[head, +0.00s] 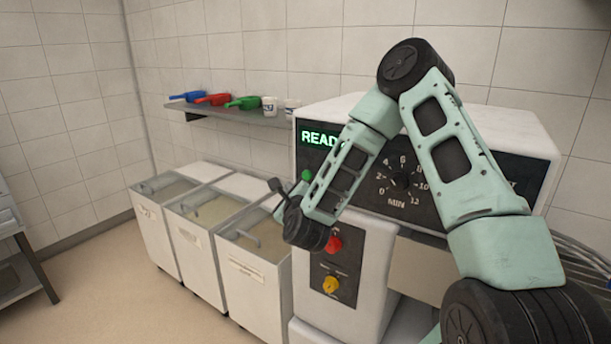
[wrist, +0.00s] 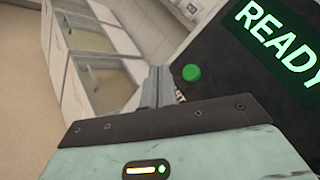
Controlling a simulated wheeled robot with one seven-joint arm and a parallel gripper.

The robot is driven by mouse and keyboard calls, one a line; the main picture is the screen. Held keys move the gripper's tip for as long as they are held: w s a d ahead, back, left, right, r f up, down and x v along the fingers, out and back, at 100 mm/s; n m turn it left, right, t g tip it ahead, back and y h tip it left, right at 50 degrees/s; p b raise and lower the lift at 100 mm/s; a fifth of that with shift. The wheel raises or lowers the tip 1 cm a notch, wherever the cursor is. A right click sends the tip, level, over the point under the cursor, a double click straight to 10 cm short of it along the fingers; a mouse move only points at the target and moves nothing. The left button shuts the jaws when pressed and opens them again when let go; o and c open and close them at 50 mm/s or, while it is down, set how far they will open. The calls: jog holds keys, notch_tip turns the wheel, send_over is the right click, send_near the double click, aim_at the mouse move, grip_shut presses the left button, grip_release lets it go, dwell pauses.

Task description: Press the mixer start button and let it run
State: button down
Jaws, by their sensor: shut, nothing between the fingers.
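The mixer (head: 470,125) has a dark front panel with a lit green READY display (head: 316,138), which also shows large in the wrist view (wrist: 275,35). Below the display is a round green button (head: 306,175); it also shows clearly in the wrist view (wrist: 191,73). My gripper (wrist: 160,87) is shut and empty. In the wrist view its fingertips are just left of and below the green button. I see no contact, but the exact gap is unclear. In the head view my wrist partly hides the gripper.
A timer dial (head: 402,181) sits right of my forearm. A red button (head: 333,243) and a yellow knob (head: 330,284) are lower on the mixer. Several white bins (head: 257,275) stand to the left. A shelf (head: 235,115) holds coloured scoops and cups. Floor at left is open.

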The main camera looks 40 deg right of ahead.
jog(key=shift+w+d, duration=0.3)
jog(key=shift+d, duration=0.5)
jog(key=shift+w+d, duration=0.3)
jog(key=shift+d, duration=0.5)
jog(key=shift+w+d, duration=0.3)
jog(key=shift+d, duration=0.5)
jog(key=shift+d, duration=0.2)
jog(key=shift+w+d, duration=0.15)
jog(key=shift+d, duration=0.1)
jog(key=shift+w+d, duration=0.15)
jog(key=shift+d, duration=0.25)
dwell(1.0)
jog(key=shift+a, duration=0.1)
jog(key=shift+s+a+b, duration=0.3)
jog(key=shift+a+b, duration=0.1)
jog(key=shift+a, duration=0.3)
jog(key=shift+a, duration=0.1)
jog(key=shift+s+a+b, duration=0.15)
jog(key=shift+s+a, duration=0.15)
jog(key=shift+a, duration=0.45)
jog(key=shift+s+a+b, duration=0.2)
jog(key=shift+s+a, duration=0.1)
jog(key=shift+a, duration=0.5)
jog(key=shift+s+a+b, duration=0.15)
jog(key=shift+s+a, duration=0.15)
jog(key=shift+a, duration=0.45)
